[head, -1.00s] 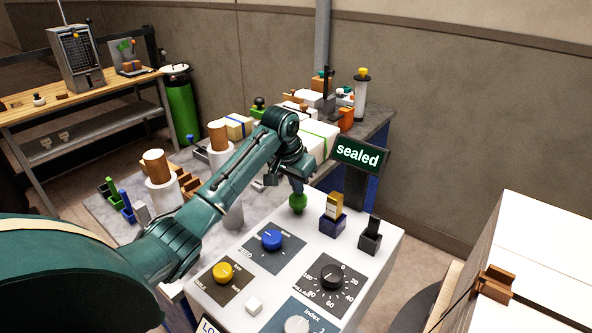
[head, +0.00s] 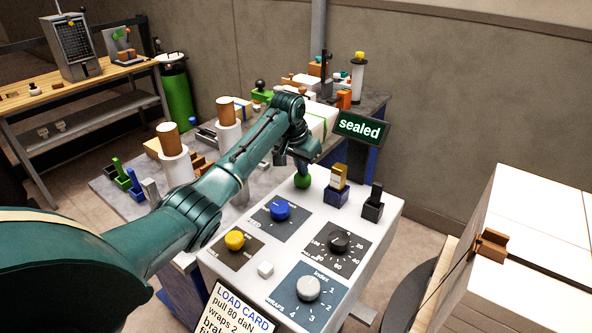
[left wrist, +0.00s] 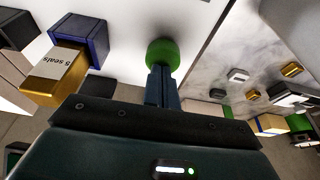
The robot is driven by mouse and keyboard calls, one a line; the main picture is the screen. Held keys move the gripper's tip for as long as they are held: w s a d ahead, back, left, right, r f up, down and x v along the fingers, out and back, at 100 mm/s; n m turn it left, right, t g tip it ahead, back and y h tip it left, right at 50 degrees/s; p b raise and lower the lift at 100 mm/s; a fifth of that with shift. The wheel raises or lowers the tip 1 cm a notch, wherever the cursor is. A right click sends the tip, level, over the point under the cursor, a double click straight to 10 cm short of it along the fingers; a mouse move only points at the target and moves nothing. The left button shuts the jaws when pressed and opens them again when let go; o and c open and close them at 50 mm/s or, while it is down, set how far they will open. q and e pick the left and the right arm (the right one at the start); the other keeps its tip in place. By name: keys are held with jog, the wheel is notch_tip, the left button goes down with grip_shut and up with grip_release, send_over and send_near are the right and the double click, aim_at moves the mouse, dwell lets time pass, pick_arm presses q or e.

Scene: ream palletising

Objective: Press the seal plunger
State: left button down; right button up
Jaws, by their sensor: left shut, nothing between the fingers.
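The green round knob of the seal plunger (head: 302,181) stands on the white console's top near its back edge. My left gripper (head: 301,170) is directly above the knob, pointing down, with its fingers shut and nothing between them. In the left wrist view the shut fingertips (left wrist: 163,80) meet the green knob (left wrist: 163,53) and seem to touch it. The knob's stem is hidden. A green sign reading "sealed" (head: 361,127) stands behind the console. My right gripper is not in view.
The console (head: 377,232) carries a blue knob (head: 280,209), a yellow knob (head: 235,240), dials, a gold seal block in a blue holder (head: 337,197) and a black holder (head: 372,210). A load card (head: 238,312) is at its front. A ream stack (head: 540,225) stands at right.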

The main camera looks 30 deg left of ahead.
pick_arm(q)
jog(key=shift+s+f, duration=0.2)
jog(key=shift+f, duration=0.2)
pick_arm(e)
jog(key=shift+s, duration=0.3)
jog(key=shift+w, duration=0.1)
pick_arm(q)
jog(key=shift+w+r+p, duration=0.1)
jog(key=shift+r+p, duration=0.3)
jog(key=shift+p, duration=0.05)
notch_tip(320, 180, up, 3)
jog(key=shift+w+f+p, duration=0.15)
jog(key=shift+f+p, duration=0.05)
jog(key=shift+p, duration=0.3)
jog(key=b+v, duration=0.1)
jog(key=v, duration=1)
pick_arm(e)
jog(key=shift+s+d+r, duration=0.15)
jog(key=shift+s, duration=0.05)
pick_arm(q)
jog(key=shift+w+r, duration=0.1)
jog(key=shift+r, duration=0.05)
